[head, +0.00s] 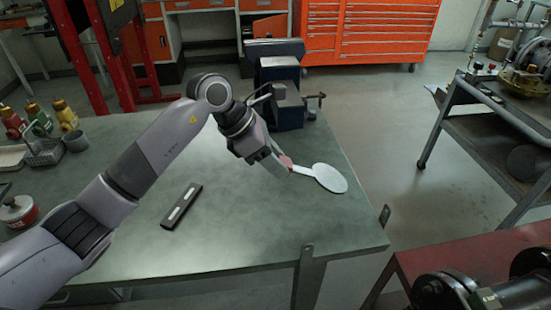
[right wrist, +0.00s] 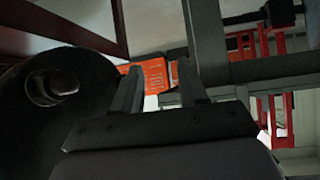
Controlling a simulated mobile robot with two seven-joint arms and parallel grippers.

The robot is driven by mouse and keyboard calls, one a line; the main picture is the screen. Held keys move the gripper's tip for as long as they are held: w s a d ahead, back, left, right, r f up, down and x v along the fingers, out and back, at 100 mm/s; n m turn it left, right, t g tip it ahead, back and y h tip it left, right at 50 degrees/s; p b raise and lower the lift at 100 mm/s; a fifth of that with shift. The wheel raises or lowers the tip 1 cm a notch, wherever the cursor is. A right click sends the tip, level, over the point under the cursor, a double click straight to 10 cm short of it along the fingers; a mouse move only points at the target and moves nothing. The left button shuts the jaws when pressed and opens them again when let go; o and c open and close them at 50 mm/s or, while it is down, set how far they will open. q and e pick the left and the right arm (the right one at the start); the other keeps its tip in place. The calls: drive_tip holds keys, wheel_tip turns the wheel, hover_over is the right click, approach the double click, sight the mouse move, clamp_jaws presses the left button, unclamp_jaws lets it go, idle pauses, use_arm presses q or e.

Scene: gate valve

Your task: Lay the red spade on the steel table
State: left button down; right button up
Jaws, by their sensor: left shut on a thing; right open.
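The spade is a flat pale grey disc (head: 330,178) on a thin handle, with a red part at the handle's end. My left gripper (head: 284,166) is shut on that red end and hides part of it. The disc points to the right, over the right part of the steel table (head: 240,235), a grey-green top. I cannot tell whether the disc touches the table. My right gripper (right wrist: 158,86) shows only in the right wrist view, its two fingers apart with nothing between them.
A blue vise (head: 281,90) stands at the table's back edge, behind my left gripper. A dark level (head: 181,207) lies mid-table. Bottles, a wire basket (head: 44,152) and a red can (head: 19,211) are at left. A red bench (head: 470,265) is at lower right.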

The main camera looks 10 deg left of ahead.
use_arm(q)
wheel_tip(320, 180, down, 9)
drive_tip(key=b, duration=0.7)
drive_tip(key=shift+f+b, duration=0.2)
drive_tip(key=shift+b, duration=0.15)
drive_tip(key=c, duration=0.7)
unclamp_jaws()
drive_tip(key=shift+o, duration=0.5)
drive_tip(key=shift+f, duration=0.1)
drive_tip(key=shift+a, duration=0.1)
